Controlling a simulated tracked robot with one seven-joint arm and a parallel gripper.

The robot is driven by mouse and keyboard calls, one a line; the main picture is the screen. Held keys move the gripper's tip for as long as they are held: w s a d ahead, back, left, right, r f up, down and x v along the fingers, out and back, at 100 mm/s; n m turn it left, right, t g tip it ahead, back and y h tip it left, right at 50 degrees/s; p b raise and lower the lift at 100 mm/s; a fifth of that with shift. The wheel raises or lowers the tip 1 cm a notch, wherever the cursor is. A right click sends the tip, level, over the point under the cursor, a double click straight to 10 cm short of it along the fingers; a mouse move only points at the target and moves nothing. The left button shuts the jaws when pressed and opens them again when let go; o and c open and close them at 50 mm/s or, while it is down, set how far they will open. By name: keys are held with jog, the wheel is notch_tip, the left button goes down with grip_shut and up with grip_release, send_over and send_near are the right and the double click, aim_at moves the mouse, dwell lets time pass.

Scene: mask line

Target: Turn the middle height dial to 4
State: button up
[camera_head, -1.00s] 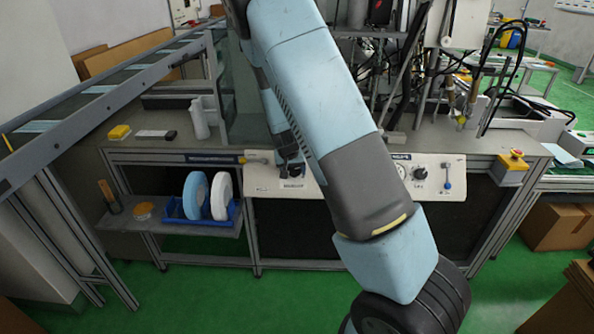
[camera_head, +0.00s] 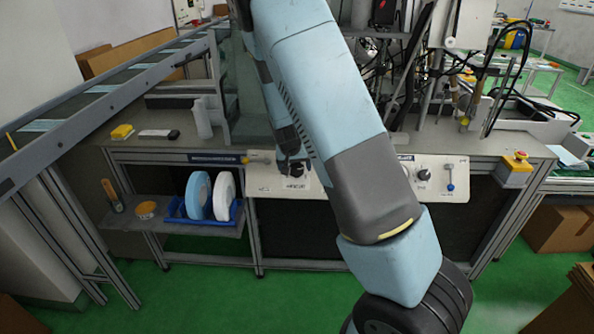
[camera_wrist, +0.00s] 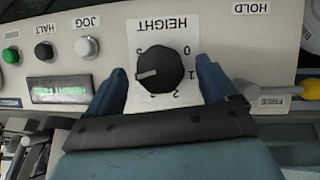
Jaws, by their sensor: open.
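The height dial (camera_wrist: 161,69) is a black round knob on a white plate labelled HEIGHT, upside down in the wrist view. A pale pointer mark on it faces left. The digits 0, 1 and 2 show along its right and lower side; I cannot read the digits beyond. My gripper (camera_wrist: 161,88) is open, with one blue finger on each side of the dial. A gap shows between each finger and the knob. In the head view my gripper (camera_head: 294,172) is at the front panel, and my arm hides part of the panel.
The wrist view shows a green button (camera_wrist: 11,55), a black button (camera_wrist: 44,52), a white button (camera_wrist: 86,46), a green-lit display (camera_wrist: 59,90) and a yellow-tipped lever (camera_wrist: 309,89). Another black dial (camera_head: 423,174) and a red emergency button (camera_head: 519,156) are to the right.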

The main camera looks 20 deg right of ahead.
jog(key=v, duration=1.1)
jog(key=shift+s+r, duration=0.2)
jog(key=s+d+r+n+y, duration=0.1)
jog(key=s+d+r+y, duration=0.1)
jog(key=s+r, duration=0.6)
jog(key=s+d+r+y, duration=0.2)
jog(key=s+r, duration=0.5)
jog(key=s, duration=0.1)
jog(key=s+r+n, duration=0.1)
jog(key=s+r, duration=0.2)
jog(key=s, duration=0.5)
jog(key=s+r+t+h, duration=0.1)
jog(key=s+r, duration=0.3)
jog(key=s, duration=0.4)
jog(key=shift+n+t, duration=0.3)
jog(key=shift+n, duration=0.1)
jog(key=shift+s+d+r, duration=0.1)
